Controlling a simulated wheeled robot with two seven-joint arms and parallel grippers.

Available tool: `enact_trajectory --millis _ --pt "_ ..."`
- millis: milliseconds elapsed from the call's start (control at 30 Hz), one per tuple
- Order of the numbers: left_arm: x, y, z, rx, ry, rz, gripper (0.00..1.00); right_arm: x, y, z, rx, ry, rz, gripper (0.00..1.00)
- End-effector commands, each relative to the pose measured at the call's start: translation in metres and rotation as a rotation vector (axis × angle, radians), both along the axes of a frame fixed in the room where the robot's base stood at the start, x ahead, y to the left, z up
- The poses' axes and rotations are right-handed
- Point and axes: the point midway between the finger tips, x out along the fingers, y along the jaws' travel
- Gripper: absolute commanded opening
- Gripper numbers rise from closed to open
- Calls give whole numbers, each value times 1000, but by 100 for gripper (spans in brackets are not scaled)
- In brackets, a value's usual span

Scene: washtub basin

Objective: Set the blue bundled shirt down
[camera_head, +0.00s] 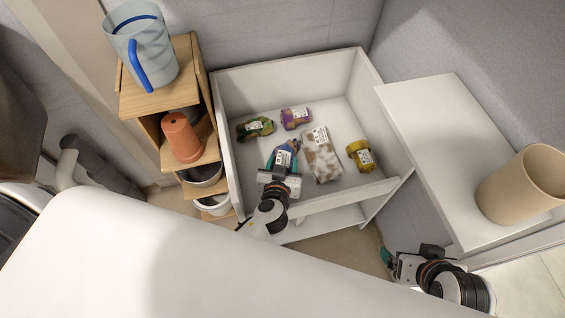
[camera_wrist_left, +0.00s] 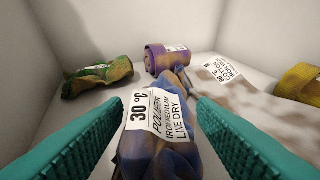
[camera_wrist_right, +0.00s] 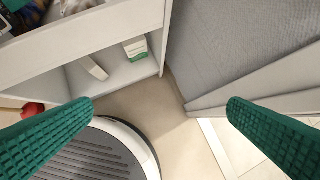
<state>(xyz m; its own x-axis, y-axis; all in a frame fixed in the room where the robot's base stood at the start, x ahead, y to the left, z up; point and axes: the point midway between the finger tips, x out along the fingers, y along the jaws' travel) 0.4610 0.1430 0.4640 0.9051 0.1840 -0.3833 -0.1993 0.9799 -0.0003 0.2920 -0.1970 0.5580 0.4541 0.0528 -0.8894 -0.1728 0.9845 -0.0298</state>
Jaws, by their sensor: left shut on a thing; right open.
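The blue bundled shirt (camera_head: 284,156) is inside the white basin (camera_head: 285,82), near its front wall. My left gripper (camera_head: 280,172) reaches over the front wall and is shut on the shirt. In the left wrist view the shirt (camera_wrist_left: 160,150) lies between the two teal fingers, with a white "30 °C" label facing up. Its underside is hidden, so I cannot tell whether it touches the floor. My right gripper (camera_wrist_right: 162,104) is open and empty, outside the basin at the lower right of the head view (camera_head: 387,258).
The basin also holds a green bundle (camera_head: 256,128), a purple bundle (camera_head: 296,117), a white-brown patterned bundle (camera_head: 321,156) and a yellow bundle (camera_head: 360,155). A wooden shelf (camera_head: 155,99) stands left. A white counter (camera_head: 440,130) with a beige bin (camera_head: 522,187) is right.

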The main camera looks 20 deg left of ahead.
Motion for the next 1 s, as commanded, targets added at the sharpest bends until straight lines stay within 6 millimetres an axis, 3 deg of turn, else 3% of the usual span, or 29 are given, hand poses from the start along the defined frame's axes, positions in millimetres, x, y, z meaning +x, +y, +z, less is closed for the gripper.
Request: enact_trajectory --millis 67,100,200,600,1000 --pt "0 0 0 -1 -1 0 25 2 1 0 2 -11 0 98" --pt "0 0 0 0 0 0 59 3 1 1 2 -14 0 98" --pt "0 0 0 -1 0 0 75 3 1 1 2 -14 0 98" --pt "0 0 2 0 0 0 75 -5 -1 0 -4 27 0 98" --pt "-76 -16 31 -2 3 1 75 -17 -4 -5 -16 87 -6 98"
